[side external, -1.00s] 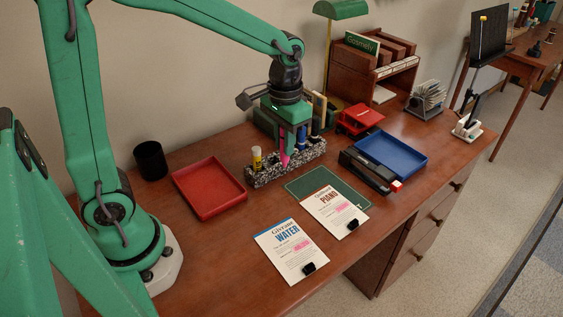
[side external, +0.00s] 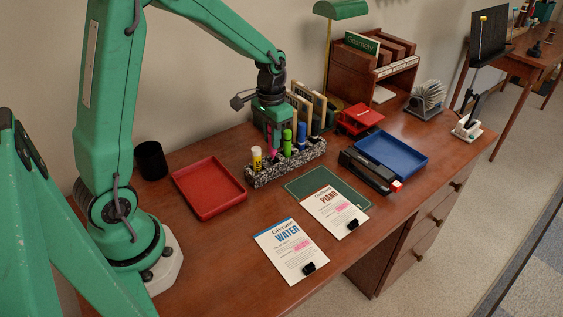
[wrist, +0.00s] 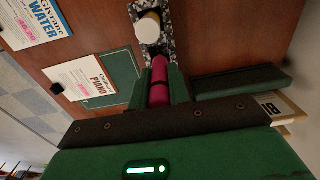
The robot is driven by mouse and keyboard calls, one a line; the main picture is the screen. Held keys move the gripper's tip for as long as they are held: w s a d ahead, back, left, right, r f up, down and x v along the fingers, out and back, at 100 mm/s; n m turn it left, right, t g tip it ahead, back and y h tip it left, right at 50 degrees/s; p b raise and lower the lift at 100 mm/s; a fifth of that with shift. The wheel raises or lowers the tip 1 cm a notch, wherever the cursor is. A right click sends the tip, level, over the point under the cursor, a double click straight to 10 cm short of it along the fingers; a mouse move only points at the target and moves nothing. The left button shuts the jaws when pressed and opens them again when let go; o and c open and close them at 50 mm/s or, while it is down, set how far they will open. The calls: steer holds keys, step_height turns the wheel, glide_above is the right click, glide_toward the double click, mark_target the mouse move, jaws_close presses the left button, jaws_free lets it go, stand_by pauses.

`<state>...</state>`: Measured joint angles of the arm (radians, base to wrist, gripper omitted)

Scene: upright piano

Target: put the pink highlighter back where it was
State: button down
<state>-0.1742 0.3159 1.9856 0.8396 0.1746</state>
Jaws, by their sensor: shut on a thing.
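The pink highlighter (side external: 272,153) is between the fingers of my gripper (side external: 272,138), pointing down at the speckled holder (side external: 262,178). It also shows in the wrist view (wrist: 160,80), clamped between both green fingers (wrist: 160,92). Its lower end is at the holder, between the yellow tube with a pale top (side external: 257,158) and the green marker (side external: 287,142). I cannot tell whether that end is inside a slot or just above or behind it. The tube's pale round top also shows in the wrist view (wrist: 148,27).
A blue marker (side external: 301,136) stands right of the green one, with upright books (side external: 310,105) behind. A red tray (side external: 208,187) lies left of the holder. A green mat (side external: 305,180) and two paper cards (side external: 290,250) lie in front. A black cup (side external: 150,160) stands far left.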

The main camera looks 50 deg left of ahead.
mark_target(273, 153)
steer(key=shift+f, duration=0.1)
steer(key=shift+f, duration=1.9)
steer(key=shift+f, duration=0.15)
steer(key=c, duration=1.3)
jaws_free()
step_height(273, 153, up, 12)
steer(key=shift+r, duration=0.2)
